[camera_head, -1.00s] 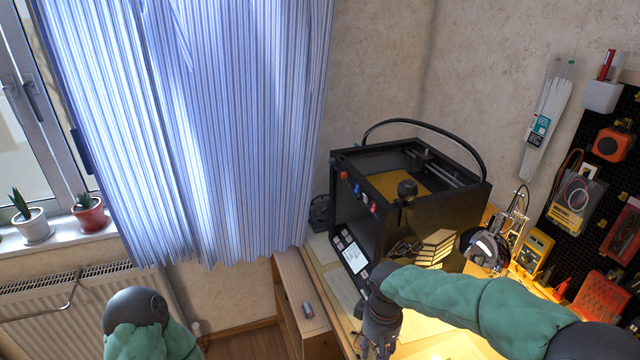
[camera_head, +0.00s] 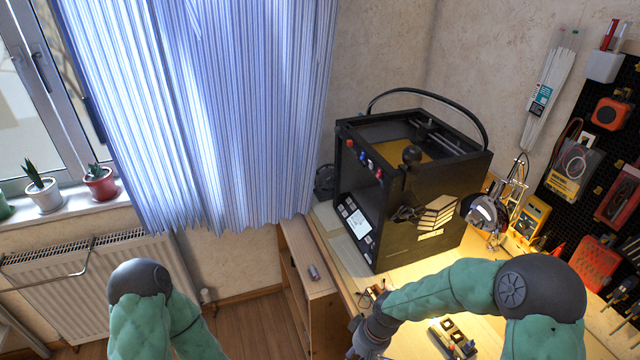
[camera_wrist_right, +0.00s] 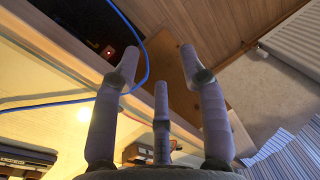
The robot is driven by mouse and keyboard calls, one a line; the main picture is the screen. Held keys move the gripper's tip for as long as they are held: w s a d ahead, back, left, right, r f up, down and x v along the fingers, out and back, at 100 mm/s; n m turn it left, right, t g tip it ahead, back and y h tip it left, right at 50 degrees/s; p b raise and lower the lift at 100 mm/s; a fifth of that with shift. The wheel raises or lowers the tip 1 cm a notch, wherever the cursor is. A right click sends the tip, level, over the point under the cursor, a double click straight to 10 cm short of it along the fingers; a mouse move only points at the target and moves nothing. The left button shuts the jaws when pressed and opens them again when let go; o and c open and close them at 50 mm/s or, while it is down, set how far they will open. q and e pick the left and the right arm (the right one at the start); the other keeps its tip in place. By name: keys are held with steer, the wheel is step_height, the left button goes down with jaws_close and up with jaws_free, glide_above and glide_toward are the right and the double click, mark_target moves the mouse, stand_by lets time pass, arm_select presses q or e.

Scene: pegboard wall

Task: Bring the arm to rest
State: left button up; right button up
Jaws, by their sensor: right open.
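My right arm (camera_head: 455,287), in a green padded sleeve, reaches in from the lower right of the head view over the lit workbench. Its gripper is at the bottom edge there, partly cut off, near the front edge of the bench. In the right wrist view the right gripper (camera_wrist_right: 160,66) has three grey fingers spread apart with nothing between them. My left arm (camera_head: 143,310) shows at the lower left of the head view. Its gripper is out of the picture.
A black 3D printer (camera_head: 420,205) stands on the workbench, with a lamp (camera_head: 487,212) to its right. A small yellow-and-black item (camera_head: 452,337) lies near the right forearm. A wooden cabinet (camera_head: 311,290) stands left of the bench. A blue cable (camera_wrist_right: 140,40) crosses the wrist view.

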steer(key=s+f+m+y, duration=0.1)
steer(key=s+f+m, duration=0.4)
steer(key=s+f, duration=0.7)
step_height(320, 180, down, 2)
steer(key=shift+s+t, duration=0.4)
steer(key=shift+a, duration=0.1)
